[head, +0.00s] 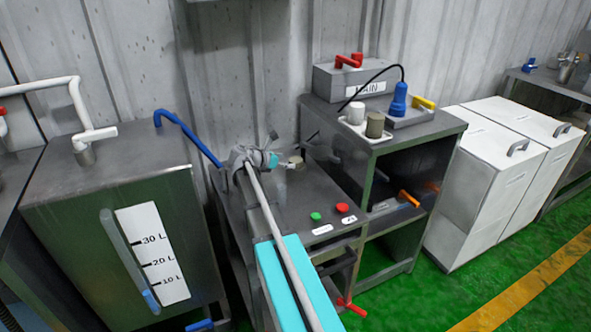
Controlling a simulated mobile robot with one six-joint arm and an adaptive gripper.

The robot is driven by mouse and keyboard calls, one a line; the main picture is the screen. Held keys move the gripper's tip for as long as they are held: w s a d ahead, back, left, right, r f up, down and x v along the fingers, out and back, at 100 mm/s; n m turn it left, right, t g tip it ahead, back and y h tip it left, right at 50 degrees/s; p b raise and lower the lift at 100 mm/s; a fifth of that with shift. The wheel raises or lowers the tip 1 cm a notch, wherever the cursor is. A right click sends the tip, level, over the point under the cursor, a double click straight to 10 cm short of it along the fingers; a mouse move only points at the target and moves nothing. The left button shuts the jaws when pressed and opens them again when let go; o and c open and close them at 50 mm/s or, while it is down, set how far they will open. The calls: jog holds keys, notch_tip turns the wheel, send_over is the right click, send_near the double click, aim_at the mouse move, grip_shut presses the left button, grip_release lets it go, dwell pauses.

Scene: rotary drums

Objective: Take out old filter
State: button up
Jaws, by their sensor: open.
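My gripper (287,164) is at the back of the low metal bench, beyond the cyan ring of my wrist. It is small in the view, and its fingers are hard to make out. It is open. A small pale round part (296,160) shows right by the fingertips; I cannot tell whether they touch it or whether it is a filter. A white cylinder (355,112) and a grey-brown cylinder (375,125) stand upright on a small white tray (352,129) on the higher bench to the right, apart from my gripper. I cannot tell which is the old filter.
The low bench (290,207) carries a green button (315,217) and a red button (342,208). A steel tank (80,225) with a litre scale stands left. A blue handheld device (399,100) with a black cable and a yellow handle (424,102) are on the higher bench. White cabinets (485,190) stand right.

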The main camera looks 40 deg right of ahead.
aim_at(293, 161)
jog(key=shift+b+x, duration=0.8)
jog(key=shift+x, duration=1.45)
jog(key=shift+f, duration=0.1)
jog(key=shift+a, duration=0.1)
jog(key=c, duration=1.1)
jog(key=shift+o, duration=0.2)
notch_tip(293, 161, up, 10)
jog(key=p, duration=1)
